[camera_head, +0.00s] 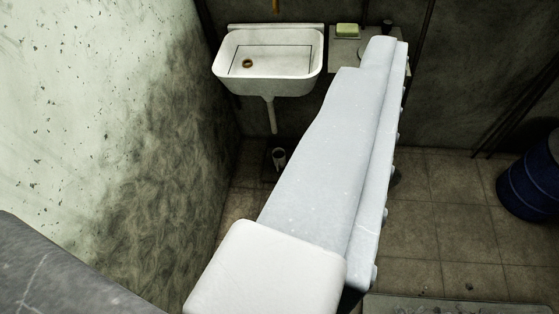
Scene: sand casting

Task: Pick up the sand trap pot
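I cannot pick out the sand trap pot for certain. A long white tapered part, which looks like my gripper (380,65), runs from the bottom middle up towards the sink's right side. Its slabs lie side by side, and no gap or held thing shows between them. It hides much of the middle floor.
A white sink (290,76) with a drain pipe is on the far wall. A green-yellow sponge (347,30) lies on a small shelf (343,53) beside it. A blue barrel (530,183) stands at the right edge. A pale wall fills the left. The tiled floor (440,215) at right is mostly clear.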

